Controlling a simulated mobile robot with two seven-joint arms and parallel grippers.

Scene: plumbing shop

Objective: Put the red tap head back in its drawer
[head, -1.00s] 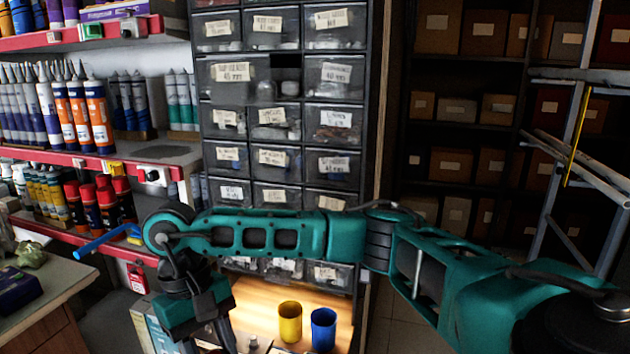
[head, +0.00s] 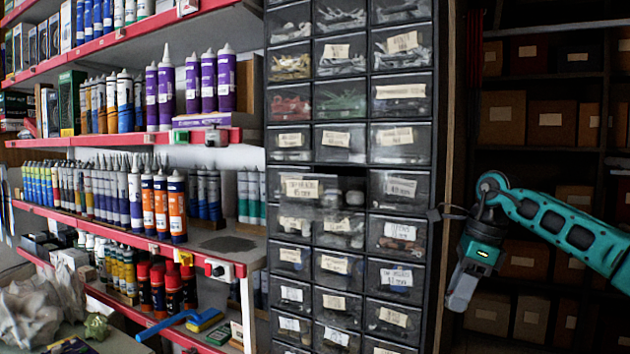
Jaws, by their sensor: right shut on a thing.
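My right gripper (head: 460,297) hangs fingers-down to the right of the dark drawer cabinet (head: 449,130), clear of the drawer fronts. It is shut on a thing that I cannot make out. I see no red tap head; the fingertips are too small and dark to show it. One labelled drawer (head: 325,190) in the middle of the cabinet seems pulled out, with a dark gap behind its top edge. My left gripper is not in view.
Red-edged shelves with cartridges (head: 177,210) stand left of the cabinet. A blue-handled brush (head: 168,325) lies at the lower left. Dark shelving with cardboard boxes (head: 502,118) stands behind my right arm. The space before the drawers is free.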

